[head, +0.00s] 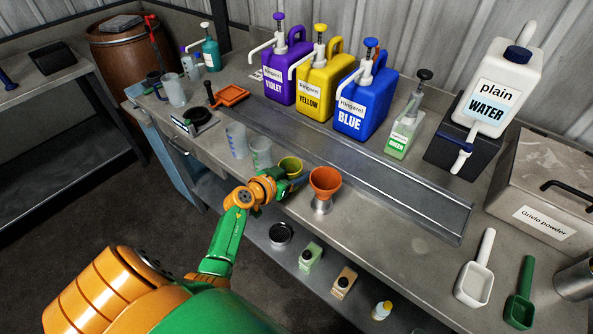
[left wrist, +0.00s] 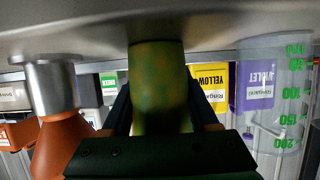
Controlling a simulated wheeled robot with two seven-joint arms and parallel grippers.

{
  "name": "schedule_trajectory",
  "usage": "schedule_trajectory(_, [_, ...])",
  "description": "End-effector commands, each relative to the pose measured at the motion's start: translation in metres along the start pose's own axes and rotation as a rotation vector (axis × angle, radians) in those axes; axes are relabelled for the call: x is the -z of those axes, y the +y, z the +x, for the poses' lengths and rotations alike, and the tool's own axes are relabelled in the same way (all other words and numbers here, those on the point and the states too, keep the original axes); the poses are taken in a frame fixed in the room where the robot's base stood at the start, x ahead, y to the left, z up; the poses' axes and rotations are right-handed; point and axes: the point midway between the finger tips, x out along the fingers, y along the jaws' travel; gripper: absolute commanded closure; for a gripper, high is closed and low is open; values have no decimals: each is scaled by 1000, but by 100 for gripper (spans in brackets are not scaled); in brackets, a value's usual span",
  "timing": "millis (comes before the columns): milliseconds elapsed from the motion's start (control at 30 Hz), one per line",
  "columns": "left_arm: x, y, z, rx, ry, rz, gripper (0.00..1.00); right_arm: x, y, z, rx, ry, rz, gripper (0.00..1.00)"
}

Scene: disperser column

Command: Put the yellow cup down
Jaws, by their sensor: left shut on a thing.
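The yellow cup (head: 291,164) is near the front edge of the workbench in the head view, its rim facing up. My left gripper (head: 284,183) is shut on it from the front, hiding much of its lower side. In the left wrist view, which is upside down, the cup (left wrist: 158,85) stands between the two fingers (left wrist: 158,110). Its base is at or very close to the bench surface (left wrist: 215,22); I cannot tell if they touch. My right gripper is in neither view.
An orange funnel (head: 325,180) on a metal stand is close to the cup's right. Clear measuring beakers (head: 261,152) (head: 237,140) stand close to its left. Violet (head: 285,75), yellow (head: 318,88) and blue (head: 364,104) pump jugs stand behind.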

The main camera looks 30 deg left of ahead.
Motion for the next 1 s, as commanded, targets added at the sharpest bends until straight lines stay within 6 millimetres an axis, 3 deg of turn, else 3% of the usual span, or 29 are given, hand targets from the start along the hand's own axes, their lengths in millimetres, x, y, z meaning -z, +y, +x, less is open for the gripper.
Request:
schedule_trajectory(33, [0, 0, 0, 0, 0, 0, 32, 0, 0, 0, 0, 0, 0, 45])
schedule_trajectory(100, [0, 0, 0, 0, 0, 0, 13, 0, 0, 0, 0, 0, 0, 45])
schedule_trajectory(133, [0, 0, 0, 0, 0, 0, 9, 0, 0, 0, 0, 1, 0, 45])
schedule_trajectory(500, [6, 0, -5, 0, 1, 0, 9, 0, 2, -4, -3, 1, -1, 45])
schedule_trajectory(767, [7, 0, -67, 0, -2, 0, 9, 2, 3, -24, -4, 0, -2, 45])
schedule_trajectory(1000, [4, 0, -113, 0, -2, -1, 9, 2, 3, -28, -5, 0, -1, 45])
